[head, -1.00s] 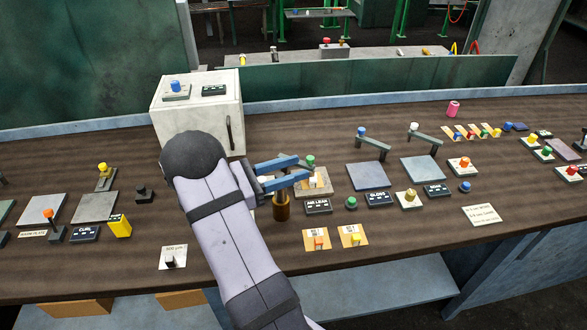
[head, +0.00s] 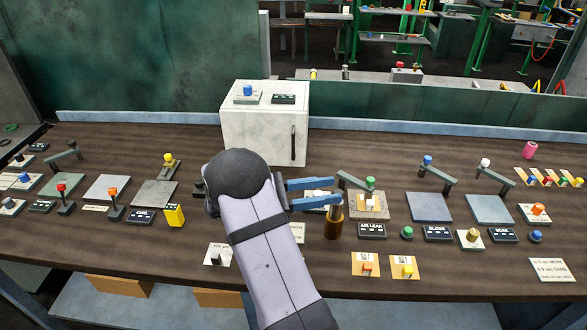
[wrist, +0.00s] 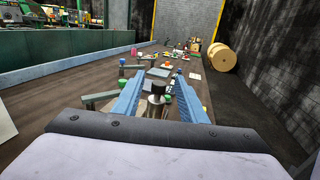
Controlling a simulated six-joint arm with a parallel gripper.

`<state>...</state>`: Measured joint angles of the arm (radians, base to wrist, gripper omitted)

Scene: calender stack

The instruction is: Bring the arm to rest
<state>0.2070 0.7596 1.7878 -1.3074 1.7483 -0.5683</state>
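My gripper (head: 335,191) hangs over the middle of the bench in the head view, its two blue fingers apart and pointing right. A brown cylinder (head: 335,225) stands just below the fingertips in the picture; whether they touch it is unclear. Nothing is clearly held. My forearm hides part of the bench front.
A white cabinet (head: 263,138) stands behind my gripper. A green-knobbed lever (head: 355,182) is close to the fingertips on the right. Several grey plates, levers and labelled buttons line both sides.

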